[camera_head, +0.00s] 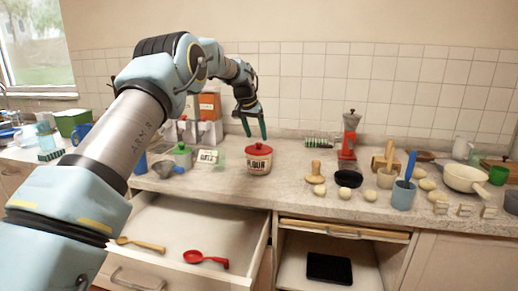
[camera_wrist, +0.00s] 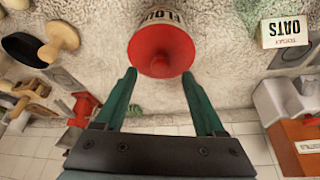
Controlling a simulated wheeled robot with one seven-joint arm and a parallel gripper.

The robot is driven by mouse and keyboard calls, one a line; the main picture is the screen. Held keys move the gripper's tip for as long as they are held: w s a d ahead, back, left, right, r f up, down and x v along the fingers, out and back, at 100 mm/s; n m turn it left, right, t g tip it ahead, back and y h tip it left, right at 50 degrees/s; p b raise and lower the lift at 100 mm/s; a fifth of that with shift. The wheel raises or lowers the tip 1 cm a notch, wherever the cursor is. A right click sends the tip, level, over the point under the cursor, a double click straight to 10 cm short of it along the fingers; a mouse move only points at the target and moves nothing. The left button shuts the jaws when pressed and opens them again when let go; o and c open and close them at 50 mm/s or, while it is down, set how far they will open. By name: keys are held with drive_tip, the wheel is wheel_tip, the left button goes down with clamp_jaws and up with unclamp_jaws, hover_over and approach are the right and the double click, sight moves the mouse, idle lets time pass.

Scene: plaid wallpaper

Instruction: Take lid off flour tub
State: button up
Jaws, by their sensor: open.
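I cannot tell whether a fingertip touches the lid.
An open drawer (camera_head: 190,222) with two spoons juts out below.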

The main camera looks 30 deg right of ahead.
sight(258, 143)
drive_tip(key=p+x, duration=0.1)
drive_tip(key=x, duration=0.3)
drive_tip(key=shift+w+f+p, duration=0.1)
drive_tip(key=shift+p, duration=0.25)
drive_tip(key=shift+c, duration=0.2)
clamp_jaws()
